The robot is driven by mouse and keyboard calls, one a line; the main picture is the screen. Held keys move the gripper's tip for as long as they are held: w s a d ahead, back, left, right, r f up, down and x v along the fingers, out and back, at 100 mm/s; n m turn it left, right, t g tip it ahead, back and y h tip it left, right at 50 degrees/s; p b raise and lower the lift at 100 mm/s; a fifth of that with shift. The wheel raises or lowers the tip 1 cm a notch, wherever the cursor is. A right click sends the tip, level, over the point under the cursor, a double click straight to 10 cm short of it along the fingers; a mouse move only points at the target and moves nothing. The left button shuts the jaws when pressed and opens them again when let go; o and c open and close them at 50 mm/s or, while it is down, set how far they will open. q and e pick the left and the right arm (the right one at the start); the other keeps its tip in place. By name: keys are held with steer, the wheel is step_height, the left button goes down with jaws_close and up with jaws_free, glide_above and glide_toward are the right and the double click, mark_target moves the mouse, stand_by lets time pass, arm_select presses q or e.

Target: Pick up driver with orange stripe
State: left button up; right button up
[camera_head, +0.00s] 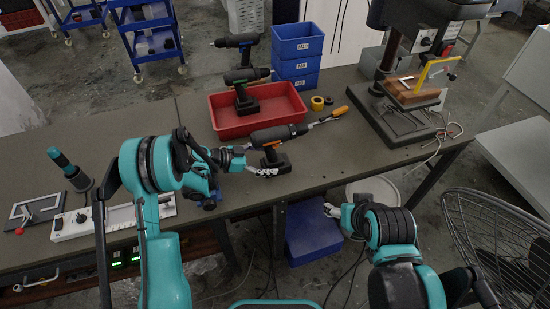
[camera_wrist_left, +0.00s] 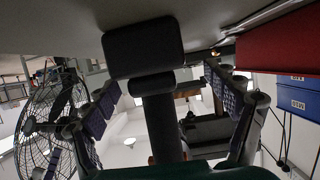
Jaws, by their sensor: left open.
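The driver with the orange stripe (camera_head: 272,138) is black and stands upright on its battery foot on the table, just in front of the red tray. My left gripper (camera_head: 258,165) is at its handle, coming from the left. In the left wrist view, which looks upside down, the dark handle (camera_wrist_left: 160,115) and battery foot (camera_wrist_left: 143,47) stand between the two spread fingers of the left gripper (camera_wrist_left: 160,84). Visible gaps separate handle and fingers. My right gripper (camera_head: 331,209) is low, beyond the table's front edge; its opening is unclear.
The red tray (camera_head: 285,113) holds a driver with a green stripe (camera_head: 246,86); another dark driver (camera_head: 236,41) is behind it.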

mark_target(284, 160)
arm_select(q)
steer(key=x, duration=0.2)
steer(key=b+x, duration=0.1)
steer(key=x, duration=0.1)
steer(key=b+x, duration=0.1)
steer(key=x, duration=0.1)
steer(key=shift+s+d, duration=0.25)
steer(key=shift+d, duration=0.1)
steer(key=shift+r, duration=0.1)
steer(key=shift+c, duration=1.2)
steer(key=c, duration=1.5)
steer(key=shift+c, duration=1.1)
steer(key=shift+r, duration=0.1)
